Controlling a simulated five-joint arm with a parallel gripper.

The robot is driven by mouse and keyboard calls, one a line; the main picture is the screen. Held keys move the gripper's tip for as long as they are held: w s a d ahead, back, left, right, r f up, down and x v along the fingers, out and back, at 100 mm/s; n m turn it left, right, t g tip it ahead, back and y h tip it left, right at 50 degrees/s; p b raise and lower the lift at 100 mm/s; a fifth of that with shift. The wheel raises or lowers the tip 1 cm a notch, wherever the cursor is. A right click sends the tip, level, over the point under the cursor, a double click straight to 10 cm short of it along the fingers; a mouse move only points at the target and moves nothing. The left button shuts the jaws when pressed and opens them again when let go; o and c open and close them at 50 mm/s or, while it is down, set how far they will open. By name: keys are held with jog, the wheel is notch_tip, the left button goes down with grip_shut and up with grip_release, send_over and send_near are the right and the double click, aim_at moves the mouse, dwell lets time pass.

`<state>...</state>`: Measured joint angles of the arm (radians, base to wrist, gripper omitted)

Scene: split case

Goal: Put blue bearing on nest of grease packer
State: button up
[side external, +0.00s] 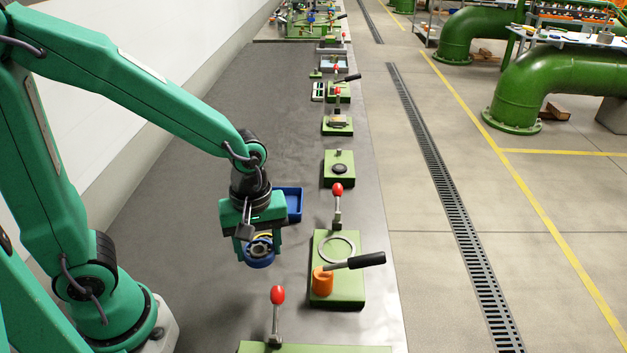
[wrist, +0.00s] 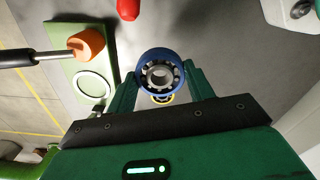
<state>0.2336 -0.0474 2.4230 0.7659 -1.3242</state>
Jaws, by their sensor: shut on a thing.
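My gripper (side external: 259,248) is shut on the blue bearing (side external: 260,263), held in the air over the dark bench. In the wrist view the blue bearing (wrist: 142,66) sits between my two green fingers, its open face with the balls toward the camera. A green fixture (side external: 345,285), which looks like the grease packer, lies to the right of my gripper. It carries a pale ring-shaped nest (side external: 337,248), an orange cup (side external: 322,282) and a lever with a black handle. The nest is empty in the wrist view (wrist: 95,87). The bearing is apart from it.
A blue tray (side external: 293,204) stands behind my gripper. A yellow ring-shaped part (wrist: 162,98) shows behind the held bearing. Red-knobbed levers (side external: 337,190) (side external: 277,296) rise behind and in front of the fixture. More green fixtures line the bench edge; the bench's left is clear.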

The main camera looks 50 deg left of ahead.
jog(key=shift+w+d, duration=0.1)
jog(key=w+d+r, duration=0.3)
jog(key=w+d, duration=0.6)
jog(key=d, duration=0.3)
jog(key=shift+w+r, duration=0.2)
jog(key=shift+r, duration=0.05)
send_over(337, 250)
notch_tip(337, 250, down, 7)
jog(key=shift+w, duration=0.1)
jog(key=shift+f, duration=0.1)
jog(key=shift+f, duration=1.9)
jog(key=shift+f, duration=0.4)
